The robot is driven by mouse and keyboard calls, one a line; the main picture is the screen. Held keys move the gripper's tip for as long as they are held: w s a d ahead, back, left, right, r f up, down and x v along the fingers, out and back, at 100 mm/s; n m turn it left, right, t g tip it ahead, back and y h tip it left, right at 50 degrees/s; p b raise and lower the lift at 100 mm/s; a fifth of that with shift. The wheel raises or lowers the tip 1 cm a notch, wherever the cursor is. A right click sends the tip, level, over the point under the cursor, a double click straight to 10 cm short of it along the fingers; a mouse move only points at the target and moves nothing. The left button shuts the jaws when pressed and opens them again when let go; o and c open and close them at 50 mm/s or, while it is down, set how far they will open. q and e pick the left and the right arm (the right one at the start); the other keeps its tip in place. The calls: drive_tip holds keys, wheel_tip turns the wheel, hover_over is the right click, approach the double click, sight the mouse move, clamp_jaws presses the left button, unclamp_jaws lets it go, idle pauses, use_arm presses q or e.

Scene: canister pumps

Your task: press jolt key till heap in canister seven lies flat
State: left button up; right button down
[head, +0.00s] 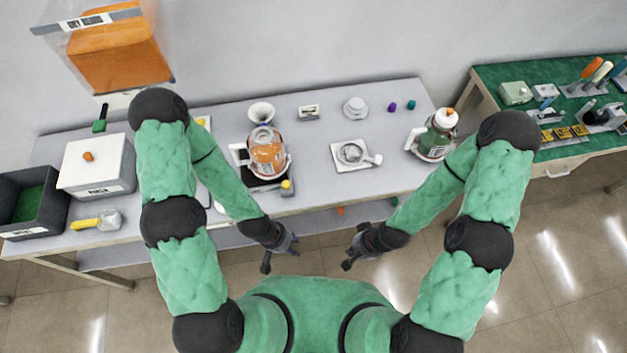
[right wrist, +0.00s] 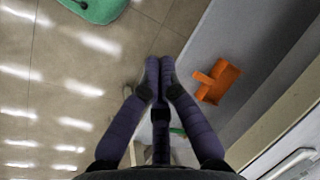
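A clear canister (head: 266,140) with orange contents stands on a dark and pale base at the table's middle left. A yellow knob (head: 286,184) shows at the base's front right; I cannot tell whether it is the jolt key. A second canister (head: 437,138), with dark green contents and a white and orange top, stands further right. No number seven is readable, and the shape of the heap is unclear. My left gripper (head: 281,252) is open and empty in front of the table, below the orange canister.
The grey table (head: 320,183) holds a small dish on a pale plate (head: 353,153), a white box (head: 97,165), a dark bin (head: 30,204) and a yellow-handled scoop (head: 95,221). An orange bag (head: 118,50) hangs behind. An orange dustpan (right wrist: 217,80) shows low down. A green bench (head: 490,80) stands right.

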drive_tip(key=shift+s+d, duration=0.1)
drive_tip(key=shift+d, duration=0.05)
drive_tip(key=w+a+r+n+t+y+p, duration=0.2)
drive_tip(key=w+a+r+n, duration=0.6)
drive_tip(key=n, duration=0.8)
drive_tip(key=w+a+r+n+t+y+p, duration=0.1)
drive_tip(key=w+a+r+n+t+p, duration=0.1)
drive_tip(key=w+a+r+n, duration=0.6)
drive_tip(key=a+r+n, duration=0.6)
drive_tip(key=r+n, duration=0.1)
drive_tip(key=n, duration=0.1)
drive_tip(key=shift+r+y, duration=0.4)
drive_tip(key=shift+w+f, duration=0.1)
drive_tip(key=shift+f, duration=0.05)
